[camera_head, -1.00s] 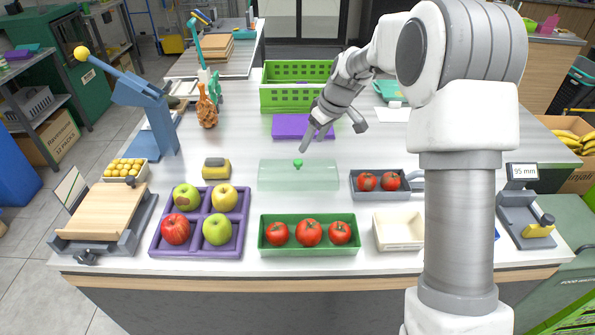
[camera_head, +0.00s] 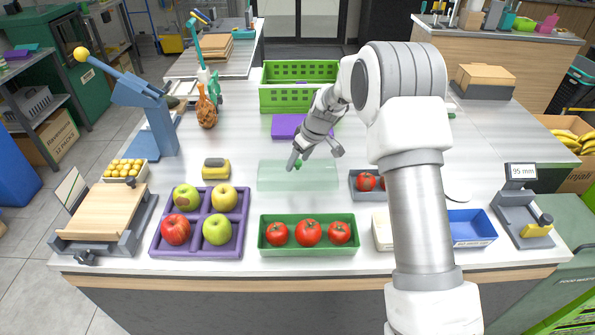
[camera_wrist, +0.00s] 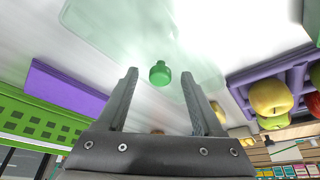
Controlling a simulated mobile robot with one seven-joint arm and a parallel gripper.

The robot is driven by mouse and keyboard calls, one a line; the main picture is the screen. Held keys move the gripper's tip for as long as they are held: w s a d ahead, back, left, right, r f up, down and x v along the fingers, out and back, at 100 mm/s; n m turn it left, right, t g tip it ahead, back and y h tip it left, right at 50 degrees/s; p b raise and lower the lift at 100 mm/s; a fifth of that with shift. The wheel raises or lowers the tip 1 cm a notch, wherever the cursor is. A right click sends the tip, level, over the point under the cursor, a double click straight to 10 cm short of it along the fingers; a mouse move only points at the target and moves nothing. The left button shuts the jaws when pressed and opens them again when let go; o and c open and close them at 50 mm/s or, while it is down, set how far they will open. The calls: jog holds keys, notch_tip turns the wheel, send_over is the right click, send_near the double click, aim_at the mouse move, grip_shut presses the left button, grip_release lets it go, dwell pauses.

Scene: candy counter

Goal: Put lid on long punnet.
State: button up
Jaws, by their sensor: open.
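The lid is a clear, pale green sheet (camera_head: 270,178) lying on the counter behind the long punnet. Its small green knob (camera_wrist: 160,74) shows in the wrist view between the tips of my gripper (camera_wrist: 160,84). The gripper is open and empty; I cannot tell whether the knob is within the fingers' depth. In the head view my gripper (camera_head: 315,158) is over the lid's rear edge, partly covering the knob. The long punnet is a green tray (camera_head: 309,250) holding three red tomatoes (camera_head: 308,232), with no lid on it.
A purple tray of apples (camera_head: 195,250) stands left of the punnet. A grey tray with tomatoes (camera_head: 358,193) and a cream tray (camera_head: 381,232) are to the right, partly behind my arm. A yellow and grey block (camera_head: 216,168) lies left of the lid. A green crate (camera_head: 283,99) stands behind.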

grip_shut()
jog(key=shift+r, duration=0.1)
dwell(0.3)
